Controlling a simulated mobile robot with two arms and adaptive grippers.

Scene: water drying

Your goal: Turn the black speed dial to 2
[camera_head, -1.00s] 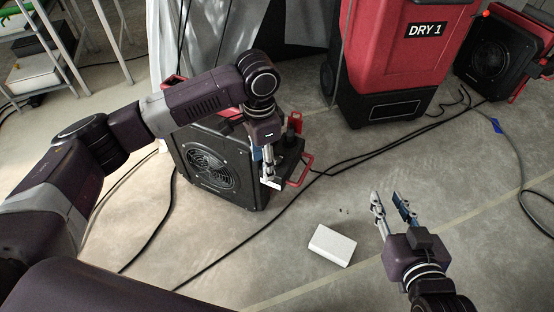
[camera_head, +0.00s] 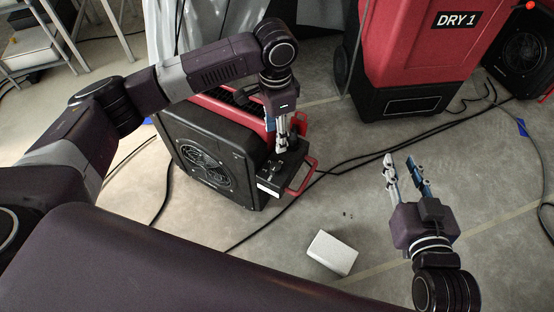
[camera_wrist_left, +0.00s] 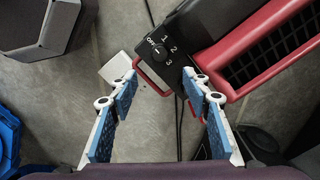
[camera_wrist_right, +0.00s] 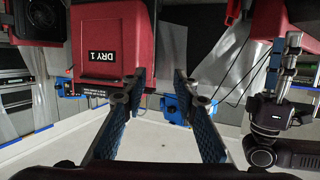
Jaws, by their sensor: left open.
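The black speed dial (camera_wrist_left: 159,52) is a round knob on a black panel marked OFF, 1, 2 and 3 in the left wrist view. Its pointer setting is too small to read surely. The panel (camera_head: 283,170) sticks out from the red and black fan unit (camera_head: 205,168) in the head view. My left gripper (camera_head: 284,150) points down over this panel. In the left wrist view its fingers (camera_wrist_left: 161,82) are open, and the dial shows in the gap beyond the tips, with no contact visible. My right gripper (camera_head: 401,160) is open and empty, away from the fan.
A red handle bar (camera_head: 303,178) juts beside the panel. A white block (camera_head: 332,254) lies on the floor. Black cables (camera_head: 365,158) cross the floor. The large red DRY 1 machine (camera_head: 425,50) stands behind, with another black fan (camera_head: 515,55) to its right.

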